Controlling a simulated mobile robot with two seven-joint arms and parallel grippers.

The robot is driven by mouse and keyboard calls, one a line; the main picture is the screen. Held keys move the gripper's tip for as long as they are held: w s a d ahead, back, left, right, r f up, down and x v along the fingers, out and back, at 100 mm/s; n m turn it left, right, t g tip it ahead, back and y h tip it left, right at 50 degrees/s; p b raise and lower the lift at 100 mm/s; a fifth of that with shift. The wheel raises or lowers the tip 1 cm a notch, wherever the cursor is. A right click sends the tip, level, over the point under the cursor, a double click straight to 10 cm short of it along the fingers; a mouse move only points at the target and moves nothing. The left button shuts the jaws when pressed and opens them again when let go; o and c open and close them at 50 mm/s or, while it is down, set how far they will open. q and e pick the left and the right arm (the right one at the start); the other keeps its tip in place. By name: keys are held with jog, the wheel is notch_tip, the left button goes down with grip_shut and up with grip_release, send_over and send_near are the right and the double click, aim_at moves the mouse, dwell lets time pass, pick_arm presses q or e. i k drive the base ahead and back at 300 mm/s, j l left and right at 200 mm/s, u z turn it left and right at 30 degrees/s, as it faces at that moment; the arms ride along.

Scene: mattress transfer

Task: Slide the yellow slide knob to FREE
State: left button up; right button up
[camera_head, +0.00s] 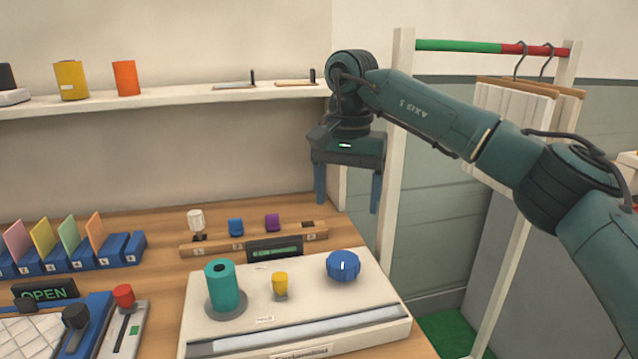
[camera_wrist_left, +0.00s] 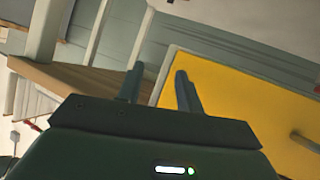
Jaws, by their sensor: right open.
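A small yellow knob (camera_head: 280,281) stands on the top of a white panel box (camera_head: 240,322), between a teal cylinder (camera_head: 221,287) and a blue ribbed dial (camera_head: 343,265). I cannot read a FREE label near it. My right gripper (camera_head: 347,208) is open and empty, pointing down, above and behind the panel's right back corner, well apart from the yellow knob. My left gripper is out of the head view. In the left wrist view my left gripper (camera_wrist_left: 159,68) has its two fingers apart with nothing between them.
A wooden strip (camera_head: 226,246) with white, blue and purple pieces lies behind the panel. A red-knobbed slider unit (camera_head: 122,325) and blue card holders stand left. A shelf (camera_head: 180,97) runs above. A hanger rack stands right. A yellow surface (camera_wrist_left: 235,100) is near my left gripper.

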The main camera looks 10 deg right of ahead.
aim_at(280, 284)
jog(key=k, duration=1)
